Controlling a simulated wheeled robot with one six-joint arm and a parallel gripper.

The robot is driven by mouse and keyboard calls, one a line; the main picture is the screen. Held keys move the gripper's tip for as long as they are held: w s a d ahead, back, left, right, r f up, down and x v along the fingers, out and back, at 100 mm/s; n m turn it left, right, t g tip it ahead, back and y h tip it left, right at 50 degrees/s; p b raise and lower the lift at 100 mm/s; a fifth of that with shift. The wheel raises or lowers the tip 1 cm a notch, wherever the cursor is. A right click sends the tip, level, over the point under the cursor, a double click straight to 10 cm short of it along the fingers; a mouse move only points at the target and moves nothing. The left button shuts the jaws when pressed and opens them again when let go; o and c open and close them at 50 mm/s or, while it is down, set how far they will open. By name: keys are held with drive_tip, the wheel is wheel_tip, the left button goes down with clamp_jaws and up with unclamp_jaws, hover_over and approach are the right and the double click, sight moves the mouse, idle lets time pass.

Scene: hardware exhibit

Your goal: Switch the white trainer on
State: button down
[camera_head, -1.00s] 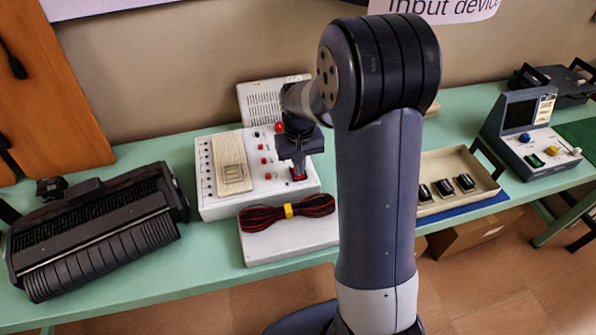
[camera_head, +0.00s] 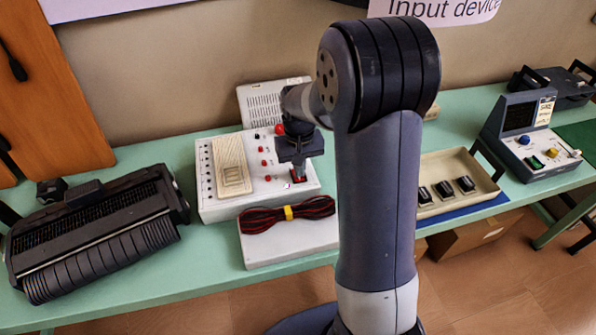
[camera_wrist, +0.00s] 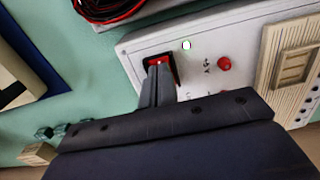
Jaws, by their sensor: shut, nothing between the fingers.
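The white trainer (camera_head: 208,212) is a sloped white box on the green bench, with red knobs and a ribbed cream panel. Its red rocker switch (camera_wrist: 173,73) sits in a black frame at the panel's corner in the wrist view, and partly shows under my gripper in the head view. Exact contact is hard to tell.
A white box (camera_head: 262,251) with a red-black cable bundle (camera_head: 262,217) lies in front of the trainer. A black ribbed device (camera_head: 95,245) stands left, a cream tray (camera_head: 455,162) right. A white vented unit (camera_head: 256,100) stands behind.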

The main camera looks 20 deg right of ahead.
wheel_tip(320, 180, up, 6)
drive_tip(key=p, duration=0.4)
drive_tip(key=shift+f, duration=0.15)
idle(0.3)
drive_tip(key=shift+f+b, duration=2.6)
drive_tip(key=shift+f, duration=0.7)
drive_tip(key=shift+r, duration=0.1)
